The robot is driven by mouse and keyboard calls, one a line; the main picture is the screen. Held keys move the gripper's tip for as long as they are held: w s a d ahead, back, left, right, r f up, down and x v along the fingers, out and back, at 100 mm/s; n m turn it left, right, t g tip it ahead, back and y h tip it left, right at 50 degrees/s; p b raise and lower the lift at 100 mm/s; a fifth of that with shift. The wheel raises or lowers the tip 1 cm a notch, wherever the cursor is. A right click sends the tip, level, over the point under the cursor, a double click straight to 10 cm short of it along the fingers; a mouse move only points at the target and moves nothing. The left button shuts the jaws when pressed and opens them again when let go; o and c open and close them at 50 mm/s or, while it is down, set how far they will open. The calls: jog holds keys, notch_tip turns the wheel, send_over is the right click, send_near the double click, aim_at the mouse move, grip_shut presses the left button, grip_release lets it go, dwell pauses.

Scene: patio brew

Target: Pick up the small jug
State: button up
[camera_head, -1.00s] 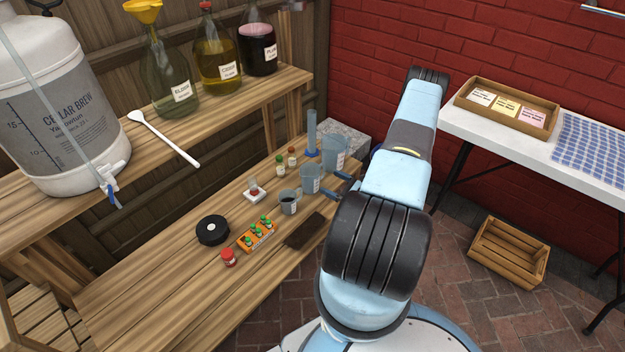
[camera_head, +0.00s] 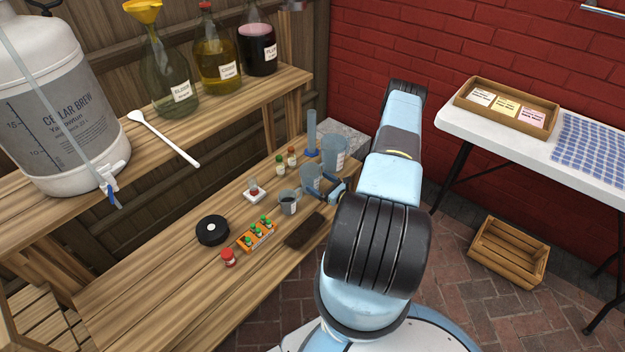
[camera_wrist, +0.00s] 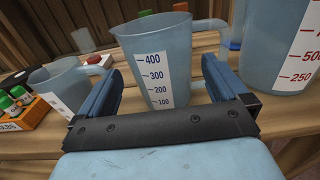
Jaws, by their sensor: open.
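Three translucent blue-grey jugs stand in a row on the wooden bench. The middle-sized jug (camera_head: 309,174), marked up to 400, stands upright between my fingers in the wrist view (camera_wrist: 152,45). Its handle is on the right, partly behind my right finger. My gripper (camera_wrist: 163,75) is open, with a finger on either side of this jug; contact is not clear. In the head view my gripper (camera_head: 329,187) is partly hidden by my arm.
The large jug (camera_head: 335,150) stands close to the right of my right finger in the wrist view. A blue-based cylinder (camera_head: 311,135) and small bottles (camera_head: 280,166) are behind. An orange vial rack (camera_head: 257,234) and dark board (camera_head: 304,231) lie nearer.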

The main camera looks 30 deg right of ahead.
aim_at(304, 173)
jog(key=shift+x, duration=2.6)
jog(key=shift+c, duration=0.3)
jog(key=c, duration=0.7)
